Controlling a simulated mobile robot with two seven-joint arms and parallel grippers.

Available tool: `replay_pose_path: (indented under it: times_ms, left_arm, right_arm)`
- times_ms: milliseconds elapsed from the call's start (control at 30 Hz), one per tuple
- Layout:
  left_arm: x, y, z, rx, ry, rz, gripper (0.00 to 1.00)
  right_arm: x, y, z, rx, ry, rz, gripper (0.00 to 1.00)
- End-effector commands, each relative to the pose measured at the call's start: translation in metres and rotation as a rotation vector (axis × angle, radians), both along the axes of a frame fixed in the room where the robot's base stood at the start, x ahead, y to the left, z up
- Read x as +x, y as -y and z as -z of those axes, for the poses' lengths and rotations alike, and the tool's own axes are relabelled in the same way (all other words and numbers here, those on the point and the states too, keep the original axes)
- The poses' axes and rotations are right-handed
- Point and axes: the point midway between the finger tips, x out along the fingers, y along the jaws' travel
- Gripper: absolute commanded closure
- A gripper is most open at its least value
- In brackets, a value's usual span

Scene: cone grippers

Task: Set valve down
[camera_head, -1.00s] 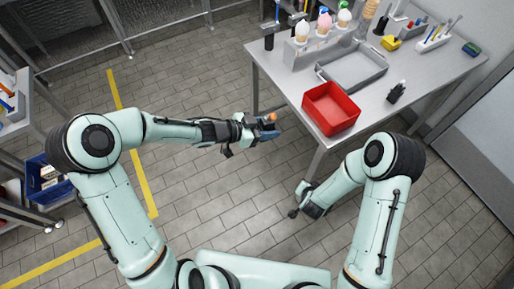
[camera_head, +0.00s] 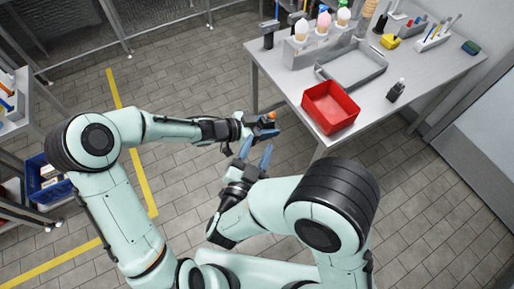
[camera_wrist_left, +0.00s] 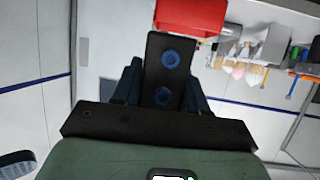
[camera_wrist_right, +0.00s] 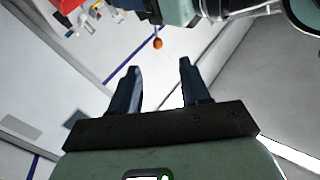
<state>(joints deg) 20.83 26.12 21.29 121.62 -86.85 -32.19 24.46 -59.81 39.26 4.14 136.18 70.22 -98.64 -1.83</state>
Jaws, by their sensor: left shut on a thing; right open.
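My left gripper (camera_head: 262,125) is shut on the valve and holds it in the air left of the table. In the left wrist view the valve (camera_wrist_left: 166,72) is a dark block with two blue round ports between my fingers. Its small orange knob (camera_head: 271,115) shows in the head view and also in the right wrist view (camera_wrist_right: 157,43). My right gripper (camera_head: 256,154) is open and empty, just below the left one in the head view. Its blue fingers point toward the valve and appear apart from it.
The grey table (camera_head: 288,88) carries a red bin (camera_head: 330,118), a grey tray (camera_head: 372,70), a rack with ice-cream cones (camera_head: 300,55) and a dark item (camera_head: 397,90). A cart (camera_head: 20,195) with a blue bin (camera_head: 45,180) stands at left. The tiled floor between is clear.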

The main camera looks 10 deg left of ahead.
Motion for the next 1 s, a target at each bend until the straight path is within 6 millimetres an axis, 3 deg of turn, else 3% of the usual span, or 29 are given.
replay_pose_path:
  times_ms: [167, 600, 800, 1000]
  left_arm:
    - [0.000, 0.000, 0.000, -0.001, 0.001, 0.000, 0.92]
    - [0.000, 0.000, 0.000, -0.001, 0.001, 0.000, 0.92]
    - [0.000, 0.000, 0.000, -0.001, 0.001, 0.000, 0.92]
    - [0.000, 0.000, 0.000, -0.001, 0.001, 0.000, 0.92]
  right_arm:
    - [0.020, 0.005, -0.001, 0.002, 0.002, 0.005, 0.54]
    - [0.098, 0.018, 0.000, 0.001, 0.001, 0.003, 0.54]
    - [0.113, 0.020, 0.000, 0.000, 0.000, -0.001, 0.54]
    - [0.116, 0.021, 0.000, -0.001, -0.001, -0.001, 0.54]
